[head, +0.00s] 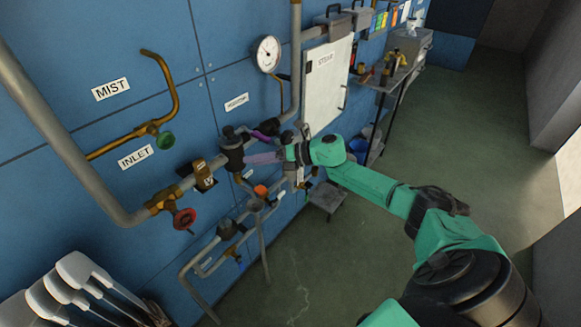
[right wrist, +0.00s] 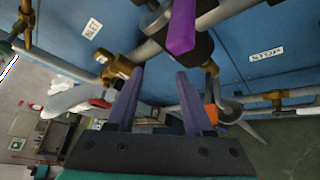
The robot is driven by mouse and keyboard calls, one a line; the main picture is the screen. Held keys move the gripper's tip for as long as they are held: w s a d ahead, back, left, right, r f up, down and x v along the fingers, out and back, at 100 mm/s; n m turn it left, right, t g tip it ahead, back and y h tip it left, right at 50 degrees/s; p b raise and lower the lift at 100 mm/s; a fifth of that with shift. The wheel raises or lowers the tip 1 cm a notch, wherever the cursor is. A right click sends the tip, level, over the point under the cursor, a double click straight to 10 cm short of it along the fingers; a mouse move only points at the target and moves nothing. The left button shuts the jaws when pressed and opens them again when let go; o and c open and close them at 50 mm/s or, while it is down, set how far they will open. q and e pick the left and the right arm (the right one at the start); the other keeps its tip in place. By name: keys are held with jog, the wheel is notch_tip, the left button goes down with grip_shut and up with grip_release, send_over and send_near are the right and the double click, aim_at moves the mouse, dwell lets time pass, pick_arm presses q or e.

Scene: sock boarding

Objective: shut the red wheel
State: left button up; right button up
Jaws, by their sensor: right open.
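The red wheel (head: 184,218) is a small round handwheel on a brass valve (head: 161,200) at the lower end of the big grey pipe, low on the blue wall. In the head view my right gripper (head: 249,159) is to the right of the wheel and apart from it, beside the dark valve body on the pipe. In the right wrist view its two dark purple fingers (right wrist: 158,74) are spread with nothing between them. My left gripper is not in view.
A brass valve with a tag (head: 204,177) and a dark valve body (head: 232,148) sit between wheel and gripper. A purple lever (right wrist: 180,28) is close above the fingers. A green handwheel (head: 165,140) is higher up. White boards (head: 75,285) stand at lower left.

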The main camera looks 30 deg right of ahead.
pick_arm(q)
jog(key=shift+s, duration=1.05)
pick_arm(e)
jog(key=d+f+m+t+h, duration=0.2)
jog(key=d+f+m+h, duration=0.2)
jog(key=d, duration=0.6)
notch_tip(320, 180, down, 2)
jog(key=m, duration=0.3)
jog(key=shift+s+f, duration=0.2)
jog(key=shift+s, duration=0.05)
jog(key=shift+o, duration=0.3)
